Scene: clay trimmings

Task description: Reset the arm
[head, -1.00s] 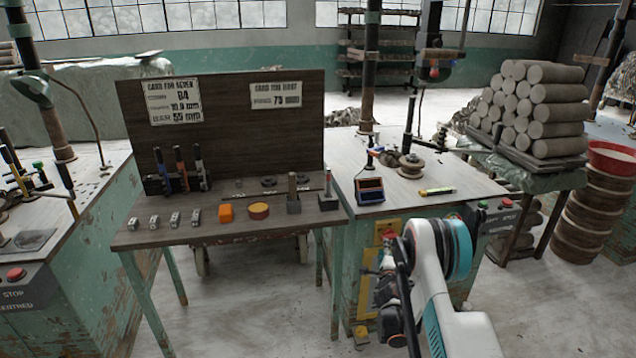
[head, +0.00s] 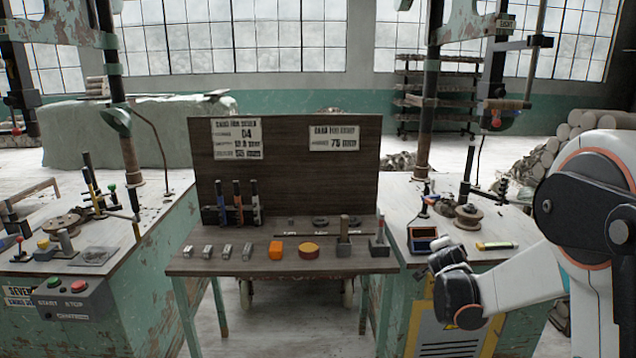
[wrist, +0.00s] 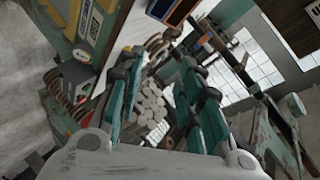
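My gripper (wrist: 160,68) shows in the wrist view with its two teal and black fingers apart. Nothing is held between them. The space between the fingers shows stacked clay logs (wrist: 150,106) well behind, not touching. In the head view my white arm stands at the right edge, bent, with its dark joints near the right bench's front. The gripper itself cannot be made out in the head view.
A wooden table (head: 200,266) with a card board (head: 285,170) stands ahead, carrying small blocks and tools. A right bench (head: 400,195) stands close to my arm; a left bench (head: 150,215) has a control box (head: 75,300). Floor shows between the benches.

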